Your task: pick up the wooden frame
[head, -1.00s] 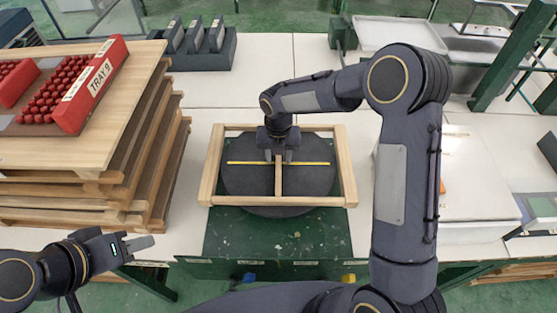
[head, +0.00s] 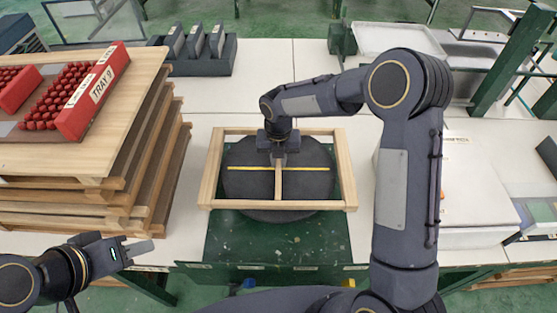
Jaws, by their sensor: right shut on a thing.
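The wooden frame (head: 212,170) is a pale rectangle with a middle bar, lying over a dark round turntable (head: 245,180) that has a yellow line across it. My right gripper (head: 279,157) reaches in from the right and is shut on the frame's middle bar, near its far part. I cannot tell whether the frame touches the turntable. My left gripper (head: 140,249) is off to the lower left, in front of the table edge and away from the frame. Its fingers show from the side, so their gap cannot be made out.
A stack of wooden boards (head: 110,192) with a red box labelled TRAY 9 (head: 97,92) stands at the left. A dark holder (head: 205,62) is at the back. A green mat (head: 275,243) lies in front of the frame. A white box (head: 475,195) is at the right.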

